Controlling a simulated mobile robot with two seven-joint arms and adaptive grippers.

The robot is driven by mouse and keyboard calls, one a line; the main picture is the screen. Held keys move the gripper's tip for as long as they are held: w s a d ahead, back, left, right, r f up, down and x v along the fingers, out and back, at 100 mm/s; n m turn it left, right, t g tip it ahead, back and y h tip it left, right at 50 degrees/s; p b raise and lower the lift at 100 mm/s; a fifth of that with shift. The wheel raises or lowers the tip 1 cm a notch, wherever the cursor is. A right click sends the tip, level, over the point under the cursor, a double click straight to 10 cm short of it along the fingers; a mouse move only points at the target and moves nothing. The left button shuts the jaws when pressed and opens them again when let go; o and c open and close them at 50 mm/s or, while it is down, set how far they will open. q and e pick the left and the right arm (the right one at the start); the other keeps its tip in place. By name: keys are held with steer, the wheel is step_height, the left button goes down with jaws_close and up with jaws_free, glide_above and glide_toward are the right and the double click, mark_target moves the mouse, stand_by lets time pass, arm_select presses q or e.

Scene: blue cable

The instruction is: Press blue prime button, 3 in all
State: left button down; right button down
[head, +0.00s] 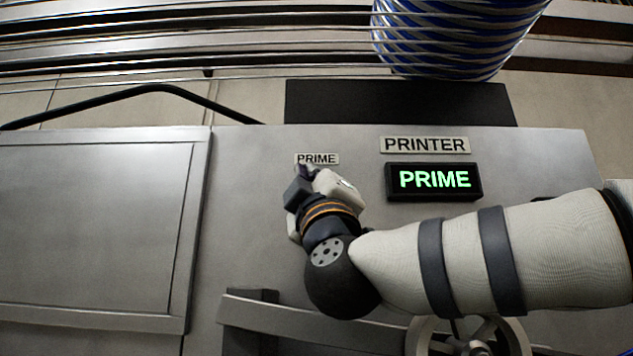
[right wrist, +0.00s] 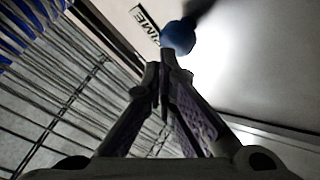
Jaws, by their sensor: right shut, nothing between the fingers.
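The blue prime button (right wrist: 179,36) is a round blue knob on the grey panel, seen in the right wrist view just beyond my fingertips. My right gripper (right wrist: 163,72) is shut and empty, its tips close to or touching the button; I cannot tell which. In the head view my right gripper (head: 305,172) is at the panel just under the small PRIME label (head: 317,159), and it hides the button. The label also shows in the right wrist view (right wrist: 145,22). The display (head: 434,180) to the right shows PRIME in lit green letters. My left gripper is not in view.
A PRINTER label (head: 425,145) sits above the display on the grey panel (head: 250,210). A framed panel door (head: 90,230) is at left. A rail (head: 300,322) and a handwheel (head: 470,338) stand out below my right arm. A blue cable spool (head: 455,35) is above.

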steer(key=shift+w, duration=0.85)
stand_by(0.6)
steer(key=shift+s, duration=1.25)
steer(key=s, duration=0.5)
stand_by(1.7)
